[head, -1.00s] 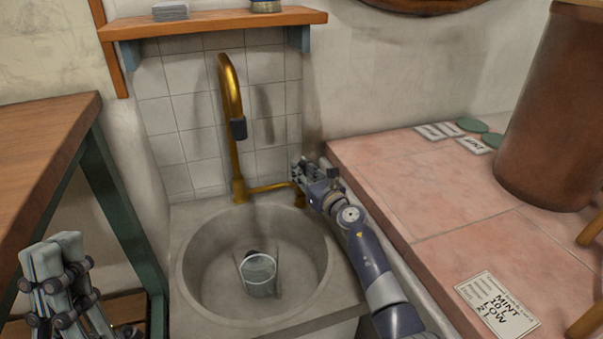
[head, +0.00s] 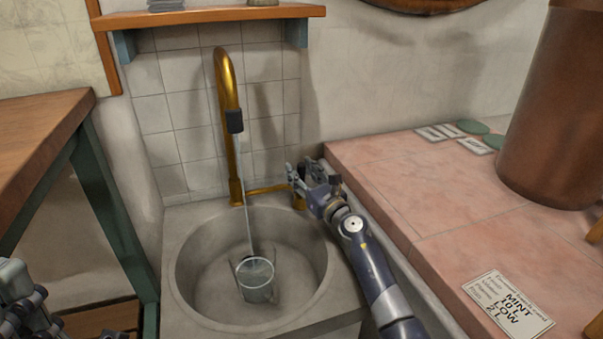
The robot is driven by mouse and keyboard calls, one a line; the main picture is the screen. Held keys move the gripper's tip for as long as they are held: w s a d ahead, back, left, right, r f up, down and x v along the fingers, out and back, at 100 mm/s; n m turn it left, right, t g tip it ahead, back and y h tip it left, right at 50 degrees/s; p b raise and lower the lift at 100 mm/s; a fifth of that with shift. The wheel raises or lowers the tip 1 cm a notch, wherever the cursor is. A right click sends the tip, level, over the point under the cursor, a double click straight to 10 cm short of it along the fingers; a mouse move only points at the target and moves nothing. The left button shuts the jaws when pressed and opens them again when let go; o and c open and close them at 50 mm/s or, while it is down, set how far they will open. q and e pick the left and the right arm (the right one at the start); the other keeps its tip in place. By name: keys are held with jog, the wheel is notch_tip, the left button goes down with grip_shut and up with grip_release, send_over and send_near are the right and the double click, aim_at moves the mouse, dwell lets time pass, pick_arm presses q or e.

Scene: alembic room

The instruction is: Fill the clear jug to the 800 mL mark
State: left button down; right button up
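The clear jug (head: 256,283) stands in the round basin of the stone sink (head: 188,318). Its fill marks and water level are too small to read. The brass tap (head: 226,85) arches over the basin, and a thin stream of water (head: 246,190) falls from its dark nozzle toward the jug's back rim. My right gripper (head: 297,180) is at the tap's handle at the right end of the brass pipe; its fingers overlap the handle, and I cannot tell whether they are closed on it. My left gripper (head: 25,305) is at the lower left, cut by the picture edge, away from the jug.
A pink tiled counter (head: 400,190) stands to the right, with a MINT label card (head: 508,305) and a large copper-brown vessel (head: 553,110). A wooden table (head: 40,130) is at left. A wooden shelf (head: 215,15) hangs above the tap.

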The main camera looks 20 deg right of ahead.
jog(key=r+v, duration=0.1)
jog(key=v, duration=0.6)
jog(key=shift+s+f, duration=0.25)
jog(key=shift+f, duration=0.25)
